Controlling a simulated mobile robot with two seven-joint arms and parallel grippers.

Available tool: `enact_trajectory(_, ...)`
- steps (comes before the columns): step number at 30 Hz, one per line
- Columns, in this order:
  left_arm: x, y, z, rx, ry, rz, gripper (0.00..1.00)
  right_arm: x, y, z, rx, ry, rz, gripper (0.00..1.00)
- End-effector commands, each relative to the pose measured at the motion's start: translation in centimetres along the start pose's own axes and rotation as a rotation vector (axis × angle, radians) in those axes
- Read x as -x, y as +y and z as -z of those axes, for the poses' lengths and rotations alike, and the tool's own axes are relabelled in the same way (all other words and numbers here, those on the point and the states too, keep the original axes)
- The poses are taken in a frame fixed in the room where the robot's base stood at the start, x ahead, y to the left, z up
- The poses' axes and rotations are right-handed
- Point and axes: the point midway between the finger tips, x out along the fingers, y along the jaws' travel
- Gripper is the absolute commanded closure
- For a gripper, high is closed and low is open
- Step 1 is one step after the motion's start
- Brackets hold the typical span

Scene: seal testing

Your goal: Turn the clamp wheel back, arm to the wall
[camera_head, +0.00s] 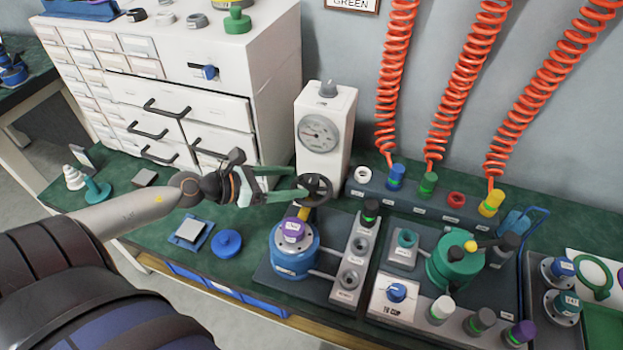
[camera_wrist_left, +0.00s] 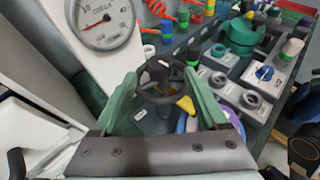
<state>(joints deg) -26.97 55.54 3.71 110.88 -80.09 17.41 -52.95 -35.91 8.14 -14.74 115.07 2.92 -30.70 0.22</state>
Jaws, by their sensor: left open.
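The clamp wheel (camera_head: 317,187) is a dark spoked handwheel in front of the white gauge box. A yellow piece (camera_head: 303,213) shows just below it, above the blue pot (camera_head: 293,257) with the purple cap. My left gripper (camera_head: 300,184) has green fingers and is open at the wheel. In the left wrist view the wheel (camera_wrist_left: 162,80) lies between the spread fingertips (camera_wrist_left: 160,76). The yellow piece (camera_wrist_left: 186,105) sticks out beneath the wheel there. I cannot tell whether a finger touches the rim. My right gripper is not in view.
The gauge box (camera_head: 323,148) stands behind the wheel, against the wall. A row of coloured air couplings (camera_head: 428,203) with red coiled hoses is to its right. A white drawer cabinet (camera_head: 235,65) stands at the left. A blue round lid (camera_head: 227,243) lies on the green bench.

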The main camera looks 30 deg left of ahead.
Motion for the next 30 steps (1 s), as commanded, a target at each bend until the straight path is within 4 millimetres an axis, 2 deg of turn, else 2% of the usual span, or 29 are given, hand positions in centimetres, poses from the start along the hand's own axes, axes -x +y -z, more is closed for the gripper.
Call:
enact_trajectory(15,-5.2,0.1,-0.1,0.001,-0.002,-0.002,0.24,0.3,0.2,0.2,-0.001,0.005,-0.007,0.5)
enact_trajectory(28,-5.9,0.0,0.0,0.0,0.0,0.0,0.24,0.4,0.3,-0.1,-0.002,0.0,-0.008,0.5)
enact_trajectory(30,-5.9,0.0,0.0,0.0,0.0,0.0,0.3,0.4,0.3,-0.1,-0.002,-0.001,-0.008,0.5)
